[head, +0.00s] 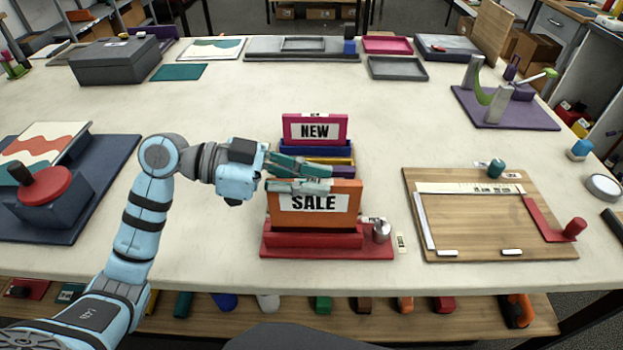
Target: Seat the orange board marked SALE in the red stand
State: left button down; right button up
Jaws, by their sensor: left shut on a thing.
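The orange board marked SALE (341,216) stands upright over the red stand (312,241) at the near middle of the table. Its lower edge meets the stand's front bar in the picture, and I cannot tell whether it sits in the slot. My left gripper (328,178) comes in from the left and is shut on the board's top edge. Its fingers cover part of the top of the board. My right gripper is not in view.
A small metal cylinder (381,231) sits on the red base's right end. A wooden board (480,232) with red and white strips lies to the right. A dark blue mat (112,163) lies left.

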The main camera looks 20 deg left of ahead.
aim_at(267, 194)
pick_arm(q)
jog(key=shift+f+b, duration=2.1)
jog(key=shift+f, duration=0.2)
jog(key=c, duration=1.5)
grip_release()
jog(key=shift+c, duration=0.2)
jog(key=shift+a, duration=0.35)
jog(key=v, duration=1.1)
jog(key=shift+a+r, duration=0.1)
jog(key=shift+r, duration=0.1)
jog(key=shift+s, duration=0.1)
